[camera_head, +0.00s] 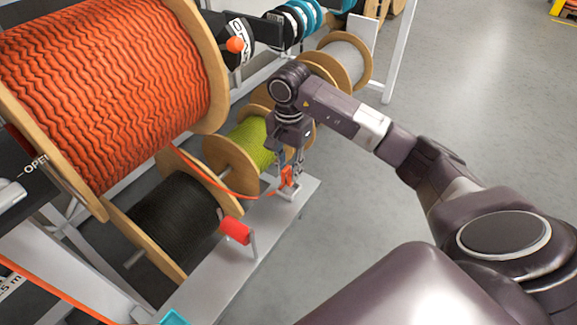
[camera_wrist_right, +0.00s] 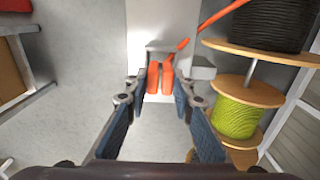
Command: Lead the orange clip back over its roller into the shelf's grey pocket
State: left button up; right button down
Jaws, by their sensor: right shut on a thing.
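The orange clip (camera_head: 287,178) is between the fingers of my right gripper (camera_head: 287,160), which is shut on it. In the right wrist view the clip (camera_wrist_right: 160,78) shows as two orange prongs between the dark finger pads. The clip is low over a small grey holder (camera_head: 287,193) on the pale shelf; whether it sits inside cannot be told. The orange cable (camera_head: 222,186) runs from the big orange reel (camera_head: 105,85) down to the clip. A red roller (camera_head: 235,230) stands on the shelf, nearer me. The cable passes beyond it, apart from it. My left gripper is out of view.
A black reel (camera_head: 172,225) and a yellow-green reel (camera_head: 252,143) stand close beside the shelf (camera_head: 225,275). More reels are behind my right wrist. A cyan part (camera_head: 174,317) shows at the bottom edge. The floor right of the shelf is clear.

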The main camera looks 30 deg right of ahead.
jog(key=shift+a+f, duration=0.1)
jog(key=shift+f, duration=0.35)
jog(key=shift+f+b, duration=0.25)
jog(key=shift+b, duration=0.1)
jog(key=shift+f+b, duration=0.3)
jog(key=shift+f, duration=0.05)
jog(key=shift+f+b, duration=0.6)
jog(key=shift+f, duration=0.15)
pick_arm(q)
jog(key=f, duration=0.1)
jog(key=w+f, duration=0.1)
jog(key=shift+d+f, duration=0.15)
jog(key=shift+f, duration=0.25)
pick_arm(e)
jog(key=c, duration=1.6)
grip_release()
